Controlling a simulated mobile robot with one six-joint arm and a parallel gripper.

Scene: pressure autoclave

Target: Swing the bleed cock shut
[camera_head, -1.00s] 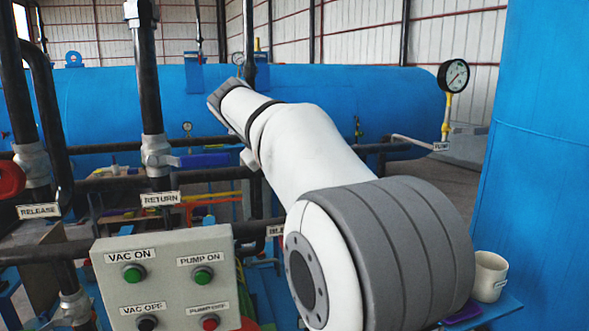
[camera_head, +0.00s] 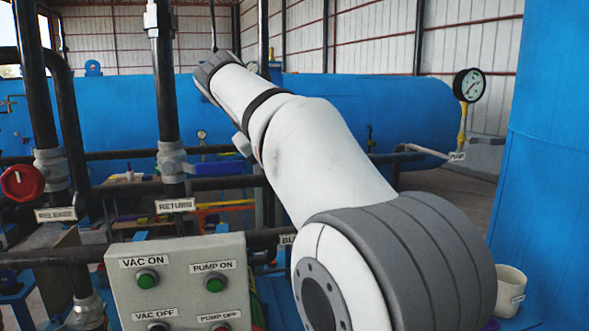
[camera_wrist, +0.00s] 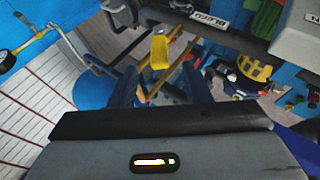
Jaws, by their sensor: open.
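A yellow lever handle (camera_wrist: 160,52) shows in the wrist view, near the BLEED sign (camera_wrist: 209,17) and a dark pipe; it looks like the bleed cock's handle. My gripper (camera_wrist: 160,75) is open, its two dark fingers pointing away from the camera. The yellow handle appears in the gap between them, beyond or near the tips; I cannot tell the depth or any contact. In the head view my arm hides the gripper and the cock, and only part of the BLEED sign (camera_head: 287,239) shows beside my arm.
A grey button panel (camera_head: 180,285) stands in front at the left. Upright pipes carry a red handwheel (camera_head: 22,183) and a blue-handled valve (camera_head: 217,168). A pressure gauge (camera_head: 468,85), a white pot (camera_head: 510,290) and a blue tank (camera_head: 555,150) are at the right.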

